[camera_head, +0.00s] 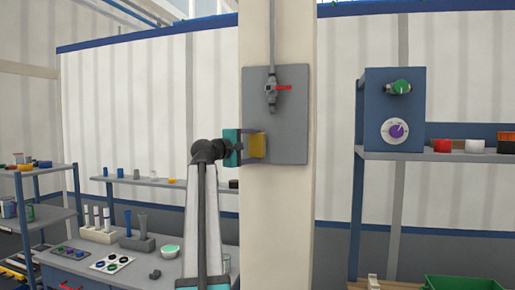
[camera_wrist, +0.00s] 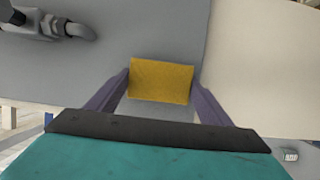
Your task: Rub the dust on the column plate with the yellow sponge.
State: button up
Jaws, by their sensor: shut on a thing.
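The yellow sponge (camera_head: 257,146) is at the lower left part of the grey column plate (camera_head: 290,125) in the head view. My gripper (camera_head: 254,146) is shut on the sponge, with a purple finger on either side of it. In the wrist view the sponge (camera_wrist: 161,80) sits between the two finger ends of my gripper (camera_wrist: 161,88), in front of the grey plate (camera_wrist: 60,75). I cannot tell whether the sponge touches the plate. No dust shows clearly in either view; the sponge and gripper hide part of the plate.
A grey valve with a red handle (camera_head: 283,87) and its pipe stand out from the upper plate. A shelf (camera_head: 430,155) with a blue control box (camera_head: 380,110) is at right. A workbench with a tube rack (camera_head: 97,234) is at lower left. A green crate (camera_head: 465,283) is at lower right.

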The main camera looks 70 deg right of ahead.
aim_at(261, 139)
jog(key=shift+w, duration=0.65)
jog(key=shift+r, duration=0.1)
jog(key=shift+r+p, duration=0.5)
jog(key=shift+r, duration=0.6)
jog(key=shift+s, duration=0.2)
jog(key=shift+s+d+p, duration=0.15)
jog(key=shift+s+p, duration=0.2)
jog(key=shift+s, duration=1.3)
jog(key=shift+s, duration=0.1)
jog(key=shift+s+p, duration=0.45)
jog(key=shift+s, duration=1.3)
jog(key=shift+s, duration=0.1)
jog(key=shift+s+d+p, duration=0.2)
jog(key=shift+s+p, duration=0.2)
jog(key=shift+s, duration=1.3)
